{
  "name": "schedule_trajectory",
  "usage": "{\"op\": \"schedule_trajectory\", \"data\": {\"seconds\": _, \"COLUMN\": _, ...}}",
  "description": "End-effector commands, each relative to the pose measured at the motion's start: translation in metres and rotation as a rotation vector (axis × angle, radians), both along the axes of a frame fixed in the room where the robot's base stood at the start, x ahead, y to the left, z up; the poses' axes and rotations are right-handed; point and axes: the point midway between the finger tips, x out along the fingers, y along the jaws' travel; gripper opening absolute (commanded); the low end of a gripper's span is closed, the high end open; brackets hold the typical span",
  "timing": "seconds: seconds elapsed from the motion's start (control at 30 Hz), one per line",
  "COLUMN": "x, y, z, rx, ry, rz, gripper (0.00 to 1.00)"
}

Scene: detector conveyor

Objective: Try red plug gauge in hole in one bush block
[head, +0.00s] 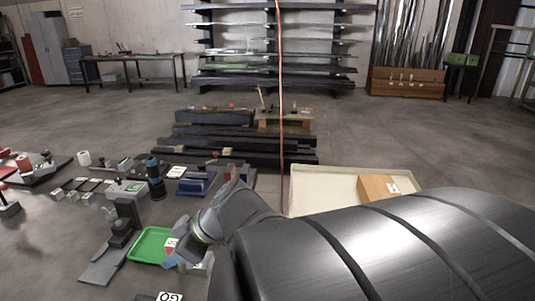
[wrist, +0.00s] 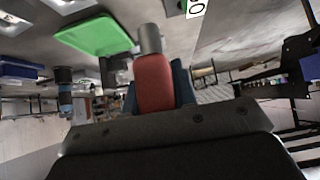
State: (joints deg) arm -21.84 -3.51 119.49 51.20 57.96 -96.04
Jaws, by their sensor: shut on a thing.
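The red plug gauge (wrist: 153,82) is held between the fingers of my gripper (wrist: 156,92) in the wrist view. Its red handle sits between the two fingers and its grey metal cylinder end (wrist: 149,38) points away from the gripper, free of any hole. In the head view my gripper (head: 183,257) is low, at the right side of the green tray (head: 146,249). A bit of red shows beside it there; my arm hides much around it. Small grey blocks (head: 72,196) lie at the left; I cannot tell whether these are the bush blocks or see holes.
A grey stand (head: 121,230) is left of the green tray. A white GO label (head: 170,297) shows at the bottom edge. A blue block (head: 195,184) and dark cylinder (head: 155,178) are behind. A cream tray (head: 300,180) holds a cardboard box (head: 378,188) at right.

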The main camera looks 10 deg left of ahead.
Motion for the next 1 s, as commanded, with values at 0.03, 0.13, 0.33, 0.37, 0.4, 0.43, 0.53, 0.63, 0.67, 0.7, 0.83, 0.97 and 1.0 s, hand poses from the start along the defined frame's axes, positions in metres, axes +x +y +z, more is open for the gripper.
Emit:
{"op": "schedule_trajectory", "data": {"seconds": 0.03, "x": 0.006, "y": 0.001, "z": 0.0, "rx": -0.003, "ry": 0.001, "rz": 0.019, "gripper": 0.01}}
{"op": "schedule_trajectory", "data": {"seconds": 0.13, "x": 0.018, "y": 0.004, "z": -0.001, "rx": -0.011, "ry": 0.0, "rz": 0.085, "gripper": 0.01}}
{"op": "schedule_trajectory", "data": {"seconds": 0.33, "x": 0.051, "y": 0.008, "z": -0.006, "rx": -0.018, "ry": -0.002, "rz": 0.256, "gripper": 0.01}}
{"op": "schedule_trajectory", "data": {"seconds": 0.37, "x": 0.056, "y": 0.009, "z": -0.007, "rx": -0.018, "ry": -0.002, "rz": 0.281, "gripper": 0.01}}
{"op": "schedule_trajectory", "data": {"seconds": 0.4, "x": 0.062, "y": 0.009, "z": -0.009, "rx": -0.018, "ry": -0.001, "rz": 0.313, "gripper": 0.01}}
{"op": "schedule_trajectory", "data": {"seconds": 0.43, "x": 0.066, "y": 0.009, "z": -0.01, "rx": -0.017, "ry": -0.002, "rz": 0.337, "gripper": 0.01}}
{"op": "schedule_trajectory", "data": {"seconds": 0.53, "x": 0.078, "y": 0.009, "z": -0.014, "rx": -0.011, "ry": 0.0, "rz": 0.402, "gripper": 0.01}}
{"op": "schedule_trajectory", "data": {"seconds": 0.63, "x": 0.087, "y": 0.008, "z": -0.017, "rx": -0.006, "ry": 0.0, "rz": 0.45, "gripper": 0.01}}
{"op": "schedule_trajectory", "data": {"seconds": 0.67, "x": 0.089, "y": 0.008, "z": -0.018, "rx": -0.005, "ry": 0.001, "rz": 0.46, "gripper": 0.01}}
{"op": "schedule_trajectory", "data": {"seconds": 0.7, "x": 0.091, "y": 0.008, "z": -0.019, "rx": -0.003, "ry": 0.001, "rz": 0.473, "gripper": 0.01}}
{"op": "schedule_trajectory", "data": {"seconds": 0.83, "x": 0.094, "y": 0.007, "z": -0.02, "rx": 0.001, "ry": 0.001, "rz": 0.494, "gripper": 0.01}}
{"op": "schedule_trajectory", "data": {"seconds": 0.97, "x": 0.095, "y": 0.007, "z": -0.02, "rx": 0.001, "ry": 0.001, "rz": 0.497, "gripper": 0.01}}
{"op": "schedule_trajectory", "data": {"seconds": 1.0, "x": 0.094, "y": 0.007, "z": -0.02, "rx": 0.001, "ry": 0.001, "rz": 0.496, "gripper": 0.01}}
